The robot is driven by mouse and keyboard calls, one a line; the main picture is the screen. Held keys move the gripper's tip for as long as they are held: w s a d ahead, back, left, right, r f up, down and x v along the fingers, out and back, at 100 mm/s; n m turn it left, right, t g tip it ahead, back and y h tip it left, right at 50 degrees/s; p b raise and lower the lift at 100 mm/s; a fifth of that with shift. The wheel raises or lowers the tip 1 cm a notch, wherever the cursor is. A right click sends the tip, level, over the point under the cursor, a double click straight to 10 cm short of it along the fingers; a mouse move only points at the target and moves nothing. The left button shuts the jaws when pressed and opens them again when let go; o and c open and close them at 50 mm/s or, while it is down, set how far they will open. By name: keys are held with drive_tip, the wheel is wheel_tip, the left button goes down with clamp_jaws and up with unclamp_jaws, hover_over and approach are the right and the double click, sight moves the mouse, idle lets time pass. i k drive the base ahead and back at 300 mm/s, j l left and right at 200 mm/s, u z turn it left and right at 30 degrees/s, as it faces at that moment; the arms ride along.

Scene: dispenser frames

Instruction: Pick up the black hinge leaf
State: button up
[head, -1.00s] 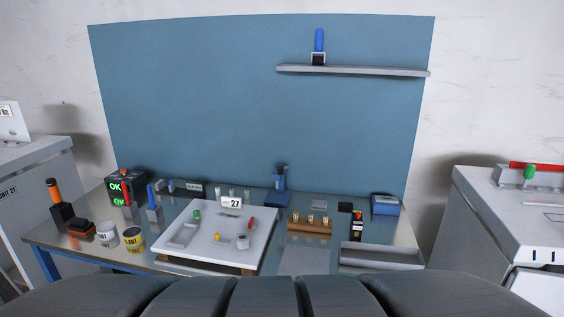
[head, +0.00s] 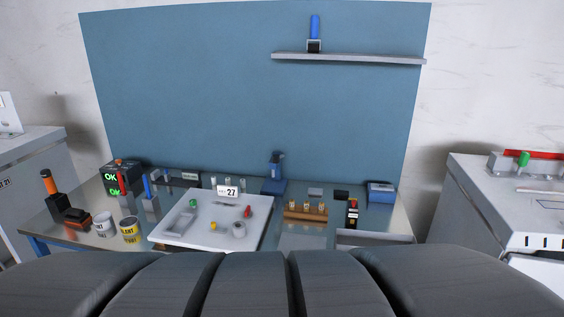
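I cannot make out a black hinge leaf for certain. A small flat dark piece (head: 342,194) lies at the back right of the bench, left of a blue box. A thin dark shape (head: 228,204) also lies on the white board (head: 195,236), below the "27" sign; it is too small to tell what it is. My gripper is not in view. Dark grey rounded parts of my own body fill the bottom of the picture and hide the bench's front edge.
The metal bench (head: 300,240) holds white and yellow cans (head: 130,228), a wooden block with brass pieces (head: 305,211), a blue box (head: 381,191) and a grey tray (head: 375,236), partly hidden. A shelf (head: 350,58) is on the blue panel. White cabinets flank the bench.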

sight(337, 194)
drive_tip(key=i+l, duration=0.7)
